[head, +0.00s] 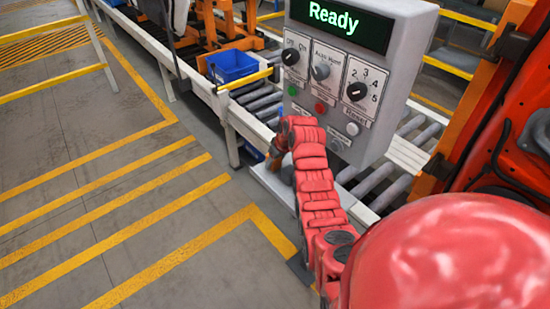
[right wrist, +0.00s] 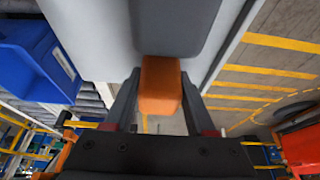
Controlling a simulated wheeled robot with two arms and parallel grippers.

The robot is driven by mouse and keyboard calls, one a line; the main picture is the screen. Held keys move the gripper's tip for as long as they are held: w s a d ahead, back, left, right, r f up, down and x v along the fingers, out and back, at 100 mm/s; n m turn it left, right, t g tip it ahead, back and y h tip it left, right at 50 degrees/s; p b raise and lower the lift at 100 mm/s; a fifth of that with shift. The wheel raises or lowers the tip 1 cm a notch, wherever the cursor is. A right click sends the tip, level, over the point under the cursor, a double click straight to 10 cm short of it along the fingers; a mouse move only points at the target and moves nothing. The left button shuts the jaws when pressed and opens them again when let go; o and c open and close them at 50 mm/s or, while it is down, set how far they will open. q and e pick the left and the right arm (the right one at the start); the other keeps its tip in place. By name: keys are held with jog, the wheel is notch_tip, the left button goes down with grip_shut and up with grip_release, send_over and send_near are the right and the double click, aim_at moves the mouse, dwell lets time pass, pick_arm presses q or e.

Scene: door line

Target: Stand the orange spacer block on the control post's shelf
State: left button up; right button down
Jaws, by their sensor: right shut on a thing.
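The control post (head: 345,65) stands upright with a lit "Ready" display, knobs and buttons. A pale shelf-like plate (head: 272,190) shows low at the post, partly hidden by my right arm. My right gripper (right wrist: 160,100) is shut on the orange spacer block (right wrist: 160,84), with a finger on each side of it. In the head view my right gripper (head: 277,155) is small and mostly hidden, at the lower left of the post's panel. The wrist view shows the block against a pale and grey surface; I cannot tell whether they touch. My left gripper is not in view.
A large orange-red machine (head: 500,110) stands at the right. The floor with yellow stripes (head: 110,225) is clear at the left.

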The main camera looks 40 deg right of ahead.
jog(key=shift+f, duration=0.15)
jog(key=shift+c, duration=1.1)
grip_release()
